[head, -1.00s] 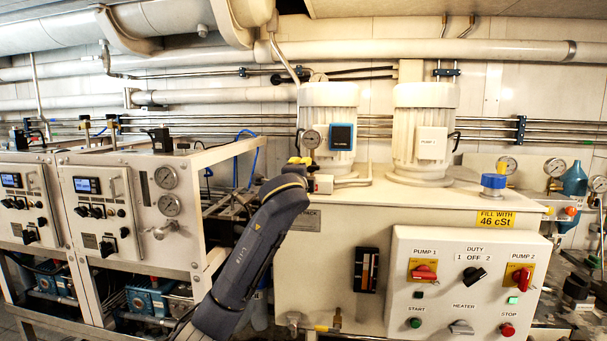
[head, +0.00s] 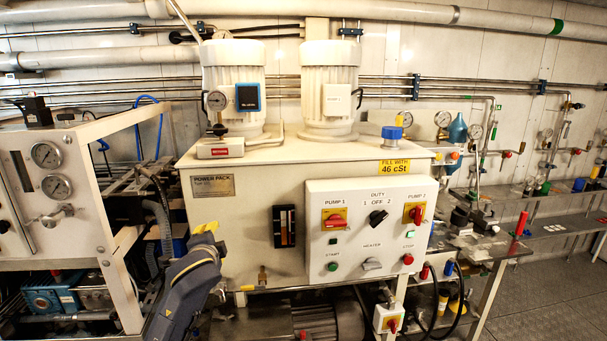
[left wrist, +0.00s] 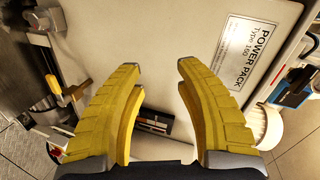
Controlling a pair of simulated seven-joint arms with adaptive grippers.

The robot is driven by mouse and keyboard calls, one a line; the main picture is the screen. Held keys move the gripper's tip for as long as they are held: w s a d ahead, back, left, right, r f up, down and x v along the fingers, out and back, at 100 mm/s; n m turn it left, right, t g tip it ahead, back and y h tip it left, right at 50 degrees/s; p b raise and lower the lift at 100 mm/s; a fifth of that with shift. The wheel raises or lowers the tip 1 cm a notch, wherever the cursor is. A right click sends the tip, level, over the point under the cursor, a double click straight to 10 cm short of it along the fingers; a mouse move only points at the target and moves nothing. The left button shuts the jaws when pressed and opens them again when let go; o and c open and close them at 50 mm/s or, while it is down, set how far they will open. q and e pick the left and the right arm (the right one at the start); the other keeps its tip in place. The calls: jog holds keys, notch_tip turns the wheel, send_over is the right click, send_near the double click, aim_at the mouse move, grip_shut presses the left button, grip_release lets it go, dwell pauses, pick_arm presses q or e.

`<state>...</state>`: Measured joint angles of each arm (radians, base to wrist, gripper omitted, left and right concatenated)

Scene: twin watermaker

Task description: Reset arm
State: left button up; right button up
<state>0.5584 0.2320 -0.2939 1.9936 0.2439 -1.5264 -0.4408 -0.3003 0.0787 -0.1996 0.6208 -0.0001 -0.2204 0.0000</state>
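My left arm comes in at the lower left of the head view. Its gripper (head: 205,228) has yellow fingers and is in front of the lower left part of the cream power pack tank (head: 230,225). In the left wrist view the two yellow fingers of my left gripper (left wrist: 158,75) stand apart with nothing between them. The tank face and its POWER PACK label (left wrist: 247,52) show beyond them. My right gripper is not in view.
A control panel (head: 345,240) with red switches juts from the tank front. Two white pump motors (head: 330,95) stand on top. A cream instrument cabinet (head: 90,190) is at the left. A bench (head: 475,245) with fittings is at the right, with open floor (head: 540,295) beyond.

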pick_arm(q)
jog(key=s+a+f+n+g, duration=0.2)
jog(key=s+f+n+g, duration=0.15)
jog(key=s+f, duration=1.85)
jog(key=s+a+f+n+g+y, duration=0.15)
jog(key=s+f, duration=0.25)
jog(key=s, duration=0.7)
jog(key=s+a+f+n+g+y, duration=0.1)
jog(key=s+a+f+g, duration=0.3)
jog(key=s, duration=0.8)
jog(key=s+d+f+g+h, duration=0.1)
jog(key=d+f, duration=0.1)
jog(key=f, duration=0.9)
jog(key=s+d+f+n+h, duration=0.1)
jog(key=d+f, duration=0.2)
jog(key=f, duration=0.9)
jog(key=s+d+f+g+h, duration=0.1)
jog(key=s+d+f+h, duration=0.1)
jog(key=f, duration=0.9)
jog(key=s+f+n+g+h, duration=0.1)
jog(key=s+f+n+g, duration=0.1)
jog(key=s+f, duration=1.6)
jog(key=shift+s+f+n, duration=0.25)
jog(key=shift+s+n, duration=0.15)
jog(key=shift+s, duration=0.7)
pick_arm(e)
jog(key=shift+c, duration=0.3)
